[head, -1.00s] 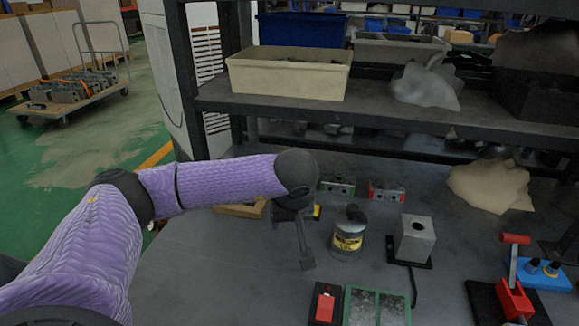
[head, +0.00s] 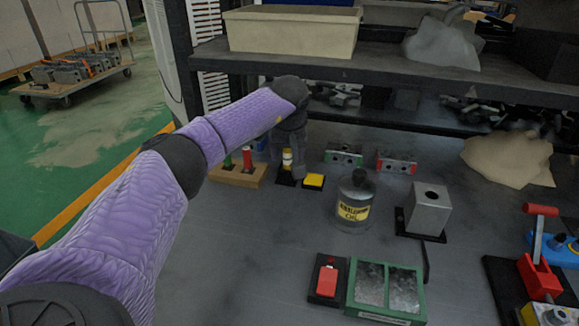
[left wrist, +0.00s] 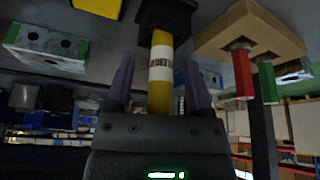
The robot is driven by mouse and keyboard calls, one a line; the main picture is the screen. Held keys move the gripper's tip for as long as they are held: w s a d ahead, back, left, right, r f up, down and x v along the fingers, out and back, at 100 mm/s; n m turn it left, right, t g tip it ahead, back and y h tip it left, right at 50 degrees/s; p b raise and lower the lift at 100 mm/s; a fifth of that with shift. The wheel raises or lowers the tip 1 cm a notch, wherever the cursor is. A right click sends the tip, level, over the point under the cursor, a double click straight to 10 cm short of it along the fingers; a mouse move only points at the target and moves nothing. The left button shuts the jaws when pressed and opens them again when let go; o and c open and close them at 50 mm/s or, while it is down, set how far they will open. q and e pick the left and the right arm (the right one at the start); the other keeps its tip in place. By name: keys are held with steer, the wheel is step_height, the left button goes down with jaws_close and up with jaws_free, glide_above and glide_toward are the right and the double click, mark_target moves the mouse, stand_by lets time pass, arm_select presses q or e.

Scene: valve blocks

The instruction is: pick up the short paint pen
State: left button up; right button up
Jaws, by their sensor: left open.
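A yellow pen-like cylinder (head: 287,158) with a white label band stands upright in a black stand, partly hidden by my gripper in the head view. My left gripper (head: 292,166) is over it from behind and above. In the left wrist view the yellow pen (left wrist: 161,92) lies between the two spread fingers of the open gripper (left wrist: 160,83), with a visible gap on each side. Its lower end sits in the black stand (left wrist: 166,14). My right gripper is not in view.
A wooden block (head: 238,175) holding a red pen (head: 247,158) and a green pen (head: 228,162) stands close left. A yellow pad (head: 314,181) is close right. An oil can (head: 355,203), metal block (head: 430,208) and green-framed tray (head: 385,290) stand farther right. A shelf edge (head: 400,72) runs above.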

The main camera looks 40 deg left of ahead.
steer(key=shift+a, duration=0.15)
arm_select(q)
steer(key=shift+c, duration=0.5)
jaws_close()
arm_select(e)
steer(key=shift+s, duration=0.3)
arm_select(q)
steer(key=shift+r+p, duration=0.3)
step_height(320, 180, up, 27)
steer(key=p, duration=1.4)
steer(key=shift+r, duration=0.15)
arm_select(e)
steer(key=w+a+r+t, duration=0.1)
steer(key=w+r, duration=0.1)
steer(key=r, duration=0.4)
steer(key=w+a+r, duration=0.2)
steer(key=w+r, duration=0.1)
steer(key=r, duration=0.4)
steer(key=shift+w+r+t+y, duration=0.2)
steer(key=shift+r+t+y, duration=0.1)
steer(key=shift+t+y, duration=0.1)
